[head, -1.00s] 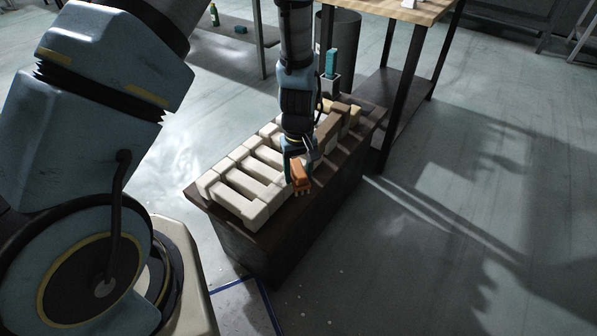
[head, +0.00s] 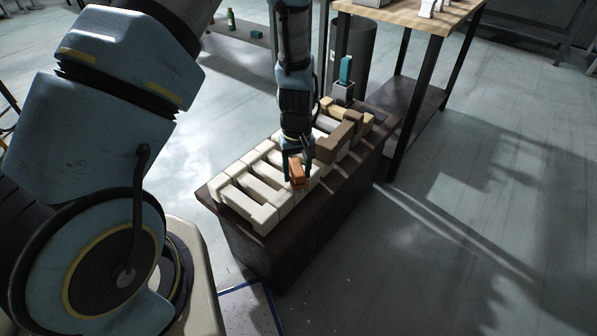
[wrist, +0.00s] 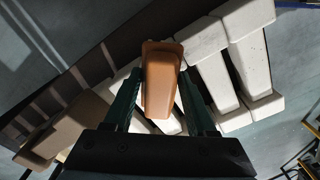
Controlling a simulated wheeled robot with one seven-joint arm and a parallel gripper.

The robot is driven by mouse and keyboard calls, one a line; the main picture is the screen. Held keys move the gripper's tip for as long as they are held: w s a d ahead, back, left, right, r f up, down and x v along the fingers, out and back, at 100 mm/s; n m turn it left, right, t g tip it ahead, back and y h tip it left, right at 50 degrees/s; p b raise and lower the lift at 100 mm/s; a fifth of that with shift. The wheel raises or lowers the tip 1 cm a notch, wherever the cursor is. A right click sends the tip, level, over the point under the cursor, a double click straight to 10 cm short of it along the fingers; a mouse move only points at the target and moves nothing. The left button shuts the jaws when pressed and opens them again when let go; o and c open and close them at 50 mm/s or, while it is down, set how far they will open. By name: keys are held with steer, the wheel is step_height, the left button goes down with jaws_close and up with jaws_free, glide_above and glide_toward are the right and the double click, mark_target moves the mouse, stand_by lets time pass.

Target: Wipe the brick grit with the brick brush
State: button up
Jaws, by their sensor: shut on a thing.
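The brick brush (head: 298,173) has an orange block body with bristles at its lower edge. It also shows in the wrist view (wrist: 160,80), between my two dark green fingers. My gripper (head: 296,168) is shut on it. The gripper points down, with the brush over the pale bricks (head: 262,190) near the front edge of the dark kiln car (head: 270,238). I cannot tell whether the bristles touch a brick. I cannot make out the brick grit; the brush and gripper hide the bricks beneath them.
A brown brick (head: 335,145) lies across the stack behind the brush. A grey holder (head: 343,92) with a teal block (head: 346,68) stands at the car's far end. A wooden table (head: 408,12) and a dark bin (head: 357,55) stand beyond. The floor at right is clear.

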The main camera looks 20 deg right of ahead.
steer(key=shift+w+a, duration=0.35)
steer(key=shift+w, duration=0.25)
steer(key=shift+w+a, duration=0.3)
steer(key=shift+w, duration=0.35)
steer(key=shift+w+a, duration=0.35)
steer(key=shift+w, duration=0.25)
steer(key=shift+s, duration=0.1)
steer(key=shift+s+d+p, duration=0.3)
steer(key=shift+s+d, duration=0.2)
steer(key=shift+s, duration=0.4)
steer(key=shift+s+d+p, duration=0.3)
steer(key=shift+s+d, duration=0.2)
steer(key=shift+s, duration=0.35)
steer(key=s, duration=0.1)
steer(key=s+d, duration=0.1)
steer(key=s+d+p, duration=0.1)
steer(key=shift+s, duration=0.35)
